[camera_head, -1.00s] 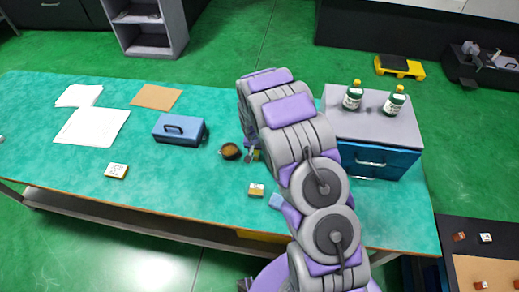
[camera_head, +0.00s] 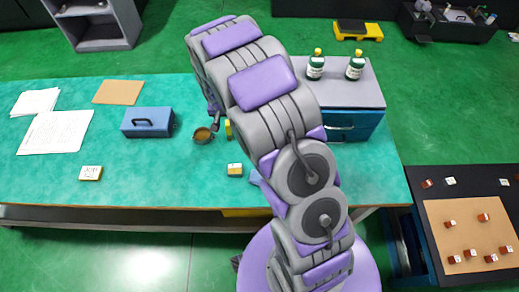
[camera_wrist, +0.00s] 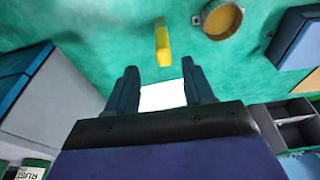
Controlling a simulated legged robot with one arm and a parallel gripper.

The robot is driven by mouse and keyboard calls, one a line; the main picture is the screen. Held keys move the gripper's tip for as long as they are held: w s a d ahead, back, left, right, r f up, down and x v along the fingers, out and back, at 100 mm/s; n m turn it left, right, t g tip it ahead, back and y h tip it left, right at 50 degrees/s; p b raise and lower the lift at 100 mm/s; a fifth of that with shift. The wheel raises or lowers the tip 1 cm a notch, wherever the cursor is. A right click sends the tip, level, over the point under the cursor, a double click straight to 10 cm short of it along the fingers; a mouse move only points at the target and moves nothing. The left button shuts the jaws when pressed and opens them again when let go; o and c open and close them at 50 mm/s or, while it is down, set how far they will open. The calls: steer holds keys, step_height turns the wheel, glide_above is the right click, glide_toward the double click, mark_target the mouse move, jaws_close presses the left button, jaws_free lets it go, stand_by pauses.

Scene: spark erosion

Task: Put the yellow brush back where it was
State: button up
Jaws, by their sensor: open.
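The yellow brush (camera_head: 228,130) is on the green table, just right of a small brown round pot (camera_head: 202,135). The brush also shows in the wrist view (camera_wrist: 162,42), beyond my fingertips and apart from them, with the pot (camera_wrist: 221,18) to its right. My gripper (camera_wrist: 160,75) is open, its two dark fingers spread with nothing held between them. A white patch shows between the fingers; I cannot tell what it is. In the head view my arm hides most of the gripper.
A blue toolbox (camera_head: 148,121) stands left of the pot. A small labelled block (camera_head: 235,170) lies in front of the brush. A blue drawer cabinet (camera_head: 352,126) with two green bottles stands to the right. Papers (camera_head: 55,132) lie at the left. The table's front left is mostly clear.

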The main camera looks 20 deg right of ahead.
steer(key=s+d+r+n+g, duration=0.2)
steer(key=s+d+r, duration=0.1)
steer(key=s+r, duration=1.3)
steer(key=s+r+n+g, duration=0.1)
steer(key=s+r, duration=0.2)
steer(key=s, duration=0.9)
steer(key=s+a+r+n+g+y, duration=0.1)
steer(key=s+r, duration=0.2)
steer(key=s, duration=0.9)
steer(key=shift+s+a, duration=0.25)
steer(key=shift+s, duration=0.1)
steer(key=shift+r, duration=0.1)
